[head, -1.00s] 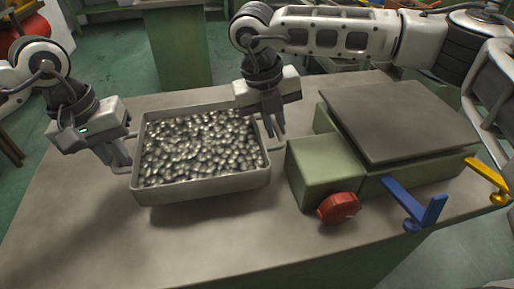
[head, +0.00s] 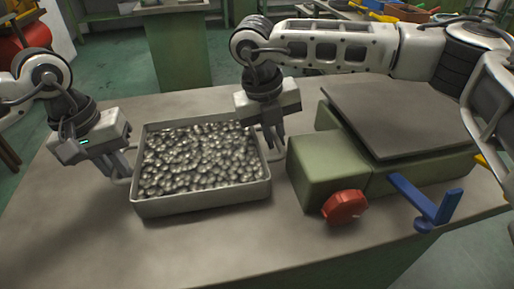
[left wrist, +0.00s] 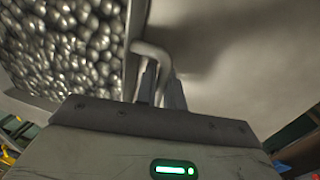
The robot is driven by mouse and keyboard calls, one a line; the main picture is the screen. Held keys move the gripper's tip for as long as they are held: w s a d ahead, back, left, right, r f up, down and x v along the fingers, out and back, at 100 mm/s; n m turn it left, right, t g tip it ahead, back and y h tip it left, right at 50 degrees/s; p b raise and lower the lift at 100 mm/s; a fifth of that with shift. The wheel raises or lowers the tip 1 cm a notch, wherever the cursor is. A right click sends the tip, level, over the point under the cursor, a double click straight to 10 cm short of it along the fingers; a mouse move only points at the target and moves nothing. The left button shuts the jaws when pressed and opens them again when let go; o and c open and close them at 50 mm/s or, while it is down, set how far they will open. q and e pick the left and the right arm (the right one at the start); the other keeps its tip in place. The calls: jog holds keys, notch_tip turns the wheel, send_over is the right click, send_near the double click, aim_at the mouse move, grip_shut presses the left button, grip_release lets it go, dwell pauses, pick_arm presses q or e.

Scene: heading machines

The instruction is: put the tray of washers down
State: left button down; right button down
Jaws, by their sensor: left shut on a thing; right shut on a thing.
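A grey rectangular tray (head: 205,204), filled with shiny metal washers (head: 195,160), is level at the left of the table. It is low over the tabletop; I cannot tell for sure whether its base touches. My left gripper (head: 122,168) is shut on the handle at the tray's left end. The left wrist view shows its fingers (left wrist: 160,86) around the bent handle (left wrist: 152,54), beside the tray wall (left wrist: 136,30). My right gripper (head: 271,138) is shut on the handle at the right end, which its fingers partly hide.
A green scale (head: 325,172) with a flat grey platform (head: 400,115) stands close to the tray's right. It has a red knob (head: 345,207) and a blue lever (head: 428,203) is nearby. The tabletop (head: 190,250) in front of the tray is clear.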

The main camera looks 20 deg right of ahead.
pick_arm(q)
jog(key=shift+f+b, duration=0.55)
jog(key=shift+f, duration=0.15)
pick_arm(e)
jog(key=shift+f, duration=0.75)
pick_arm(q)
jog(key=c, duration=1.5)
grip_release()
jog(key=shift+r, duration=0.15)
pick_arm(e)
jog(key=c, duration=1.5)
grip_release()
jog(key=shift+r, duration=0.15)
pick_arm(q)
jog(key=shift+r+p, duration=0.15)
jog(key=shift+p, duration=0.2)
pick_arm(e)
jog(key=shift+r, duration=0.15)
